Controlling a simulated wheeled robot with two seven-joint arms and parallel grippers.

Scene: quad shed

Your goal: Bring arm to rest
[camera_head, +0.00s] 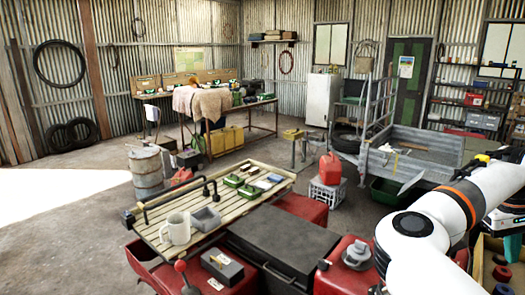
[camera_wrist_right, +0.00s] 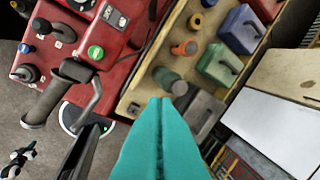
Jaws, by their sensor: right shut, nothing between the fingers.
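My right arm (camera_head: 440,225), white with an orange and black band, reaches in from the lower right of the head view. My right gripper (camera_wrist_right: 160,105) shows in the right wrist view as teal fingers, shut with nothing between them. Its fingertips appear in front of a wooden tray (camera_wrist_right: 128,97); I cannot tell how far above it they are.
The tray holds a blue block (camera_wrist_right: 241,29), a green block (camera_wrist_right: 218,62) and several small cylinders. Beside it is a red control panel (camera_wrist_right: 60,50) with knobs and a lever. The slatted rack (camera_head: 150,235) carries a mug (camera_head: 175,229). Open floor (camera_head: 70,215) lies left.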

